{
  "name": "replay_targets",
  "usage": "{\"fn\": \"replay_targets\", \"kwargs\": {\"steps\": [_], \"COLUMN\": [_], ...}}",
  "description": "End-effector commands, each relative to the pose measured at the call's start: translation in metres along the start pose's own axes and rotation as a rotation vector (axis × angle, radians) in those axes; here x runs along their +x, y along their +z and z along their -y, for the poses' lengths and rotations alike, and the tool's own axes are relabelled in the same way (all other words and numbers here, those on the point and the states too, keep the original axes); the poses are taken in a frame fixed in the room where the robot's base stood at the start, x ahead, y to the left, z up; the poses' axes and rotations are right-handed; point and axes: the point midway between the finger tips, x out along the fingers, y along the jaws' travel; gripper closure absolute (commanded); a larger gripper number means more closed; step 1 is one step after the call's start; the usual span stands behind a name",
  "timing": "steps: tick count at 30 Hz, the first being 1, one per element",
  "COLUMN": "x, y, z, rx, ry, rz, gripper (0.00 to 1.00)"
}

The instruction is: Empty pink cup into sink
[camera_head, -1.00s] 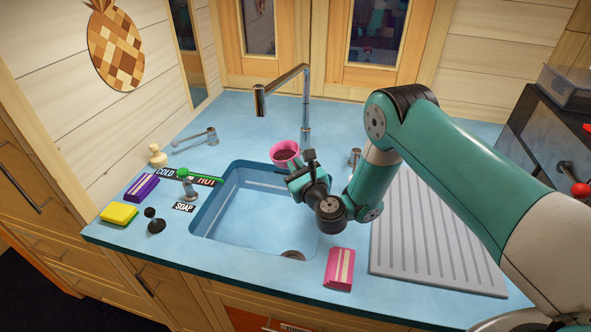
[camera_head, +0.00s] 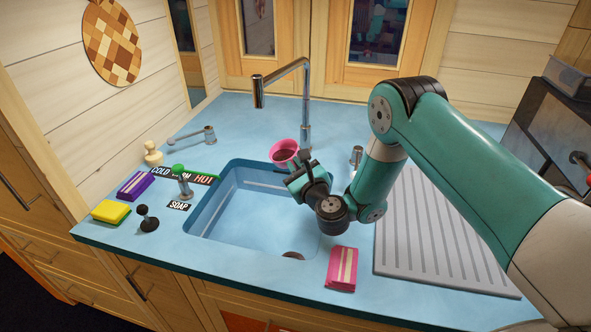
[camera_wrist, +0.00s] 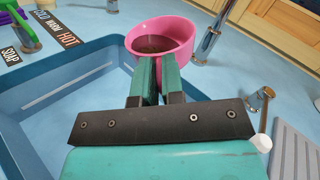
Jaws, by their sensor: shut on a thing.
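The pink cup (camera_head: 285,152) is upright, with dark brown contents in it. It is at the far edge of the sink, just in front of the tap. My gripper (camera_head: 297,168) is shut on the cup's near side. In the wrist view the gripper's two green fingers (camera_wrist: 157,80) meet at the near side of the pink cup (camera_wrist: 163,38), and the dark liquid shows inside. The blue sink (camera_head: 225,218) lies below and to the left of my gripper. Its basin looks empty, with a drain near the front.
The tall chrome tap (camera_head: 305,105) stands close behind the cup, its spout reaching left. A grey drainboard (camera_head: 435,245) is at right.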

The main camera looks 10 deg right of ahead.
Motion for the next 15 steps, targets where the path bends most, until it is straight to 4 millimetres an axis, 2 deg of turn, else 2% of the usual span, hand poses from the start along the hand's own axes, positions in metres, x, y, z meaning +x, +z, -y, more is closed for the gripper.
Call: {"fn": "replay_targets", "kwargs": {"steps": [15], "x": [-0.0001], "y": [-0.0107], "z": [-0.0044], "rx": [-0.096], "ry": [-0.002], "rz": [0.010], "gripper": [1.00]}}
